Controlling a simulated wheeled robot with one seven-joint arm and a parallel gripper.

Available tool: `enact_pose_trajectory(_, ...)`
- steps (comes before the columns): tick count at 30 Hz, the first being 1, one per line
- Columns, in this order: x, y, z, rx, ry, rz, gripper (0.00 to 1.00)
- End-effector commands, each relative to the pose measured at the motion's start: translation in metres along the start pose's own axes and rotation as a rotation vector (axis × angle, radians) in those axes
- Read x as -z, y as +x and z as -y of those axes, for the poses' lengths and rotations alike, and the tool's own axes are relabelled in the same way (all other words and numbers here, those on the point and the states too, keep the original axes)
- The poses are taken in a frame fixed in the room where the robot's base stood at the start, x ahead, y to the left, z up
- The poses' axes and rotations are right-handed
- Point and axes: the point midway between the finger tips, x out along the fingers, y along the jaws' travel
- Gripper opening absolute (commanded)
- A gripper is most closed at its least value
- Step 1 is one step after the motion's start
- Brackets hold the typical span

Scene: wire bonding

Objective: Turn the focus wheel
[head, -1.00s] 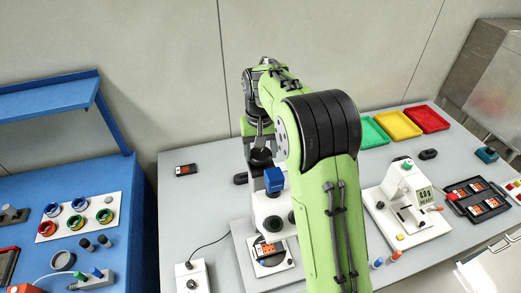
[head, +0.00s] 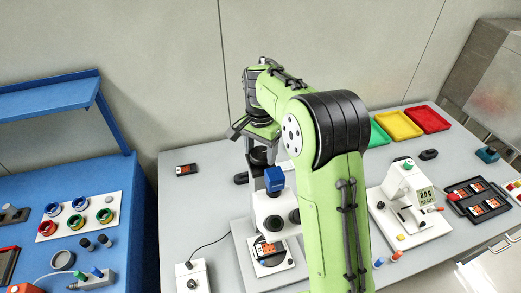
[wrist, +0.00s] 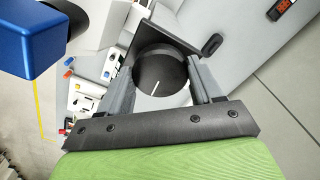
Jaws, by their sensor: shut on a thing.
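The focus wheel (wrist: 158,72) is a black round knob with a white mark on its face, seen in the wrist view. My gripper (wrist: 164,80) is shut on the wheel, with a grey finger on either side of it. The microscope (head: 270,208), white with a blue block on top (head: 274,179), stands on the grey table in the head view. The blue block also shows large at the upper left of the wrist view (wrist: 30,38). In the head view, my arm hides most of the gripper and its grip.
A white instrument with a display (head: 407,200) and a black tray of boards (head: 478,203) stand to the right. Green, yellow and red trays (head: 427,119) lie at the back right. A control box (head: 192,276) with a cable is front left. A blue bench (head: 75,180) is at the left.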

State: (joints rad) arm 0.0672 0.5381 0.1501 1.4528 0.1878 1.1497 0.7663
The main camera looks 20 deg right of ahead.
Motion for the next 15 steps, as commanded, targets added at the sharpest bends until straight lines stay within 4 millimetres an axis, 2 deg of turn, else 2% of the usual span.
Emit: enact_pose_trajectory(15,0.0013,-0.001,0.0007,0.004,0.104,-0.004,0.34)
